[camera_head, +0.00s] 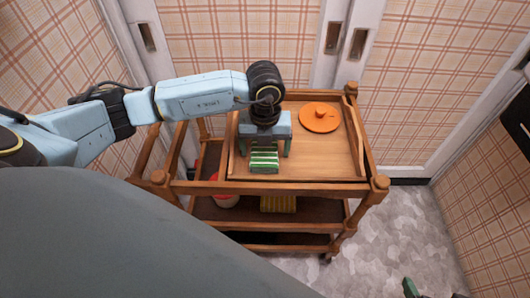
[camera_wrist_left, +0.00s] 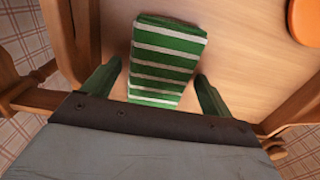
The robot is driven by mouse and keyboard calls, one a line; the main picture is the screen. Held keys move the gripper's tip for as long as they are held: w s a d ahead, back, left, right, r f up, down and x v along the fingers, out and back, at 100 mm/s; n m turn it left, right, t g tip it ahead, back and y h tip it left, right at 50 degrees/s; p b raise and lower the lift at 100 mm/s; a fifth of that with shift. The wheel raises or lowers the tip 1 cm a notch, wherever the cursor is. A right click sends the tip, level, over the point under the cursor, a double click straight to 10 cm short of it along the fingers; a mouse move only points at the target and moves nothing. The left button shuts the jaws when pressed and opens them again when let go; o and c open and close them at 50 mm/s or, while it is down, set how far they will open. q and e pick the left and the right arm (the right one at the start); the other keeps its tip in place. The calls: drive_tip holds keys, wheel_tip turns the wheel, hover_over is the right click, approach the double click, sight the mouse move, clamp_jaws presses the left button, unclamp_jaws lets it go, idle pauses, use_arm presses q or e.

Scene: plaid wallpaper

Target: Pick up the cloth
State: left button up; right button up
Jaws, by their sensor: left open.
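The green cloth with white stripes (camera_head: 264,163) lies folded on the wooden top of the cart. It also shows in the left wrist view (camera_wrist_left: 168,50). My left gripper (camera_head: 264,149) is above the cloth, pointing down. In the left wrist view its green fingers (camera_wrist_left: 158,74) are spread apart, one on each side of the cloth's near end, with gaps between them and the cloth. The gripper hides part of the cloth in the head view. A small green part of my right gripper (camera_head: 410,288) shows at the bottom right edge; the rest is out of frame.
The wooden cart (camera_head: 300,187) has a raised rail around its top. An orange round lid-like item with a knob (camera_head: 320,118) lies right of the cloth. A yellow item (camera_head: 278,204) and a red-and-white item (camera_head: 224,201) are on the shelf below. Open floor lies at right.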

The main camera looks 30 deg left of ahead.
use_arm(q)
drive_tip(key=c, duration=1.1)
drive_tip(key=shift+o, duration=0.2)
